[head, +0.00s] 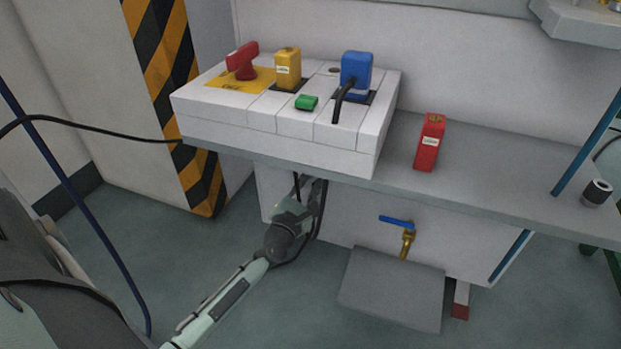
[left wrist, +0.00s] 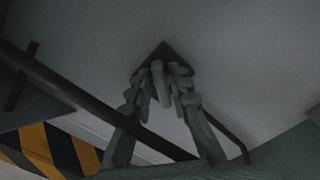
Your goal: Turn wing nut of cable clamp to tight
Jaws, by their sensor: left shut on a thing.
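My left gripper (head: 312,192) reaches under the grey shelf, below the white switch box; the shelf hides part of it in the head view. In the left wrist view, the fingers of my left gripper (left wrist: 162,82) are closed around a small grey upright piece, seemingly the wing nut (left wrist: 159,76). A dark diamond-shaped plate (left wrist: 166,52), probably part of the cable clamp, sits right behind it on the pale surface. The picture is dark, so the nut's angle and tightness cannot be told. My right gripper is not in view.
The white switch box (head: 270,145) with red, yellow and blue parts stands on the grey shelf (head: 490,185). A red block (head: 430,143) and a blue-handled valve (head: 400,222) are to the right. A thick black cable (left wrist: 85,98) crosses close to the fingers.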

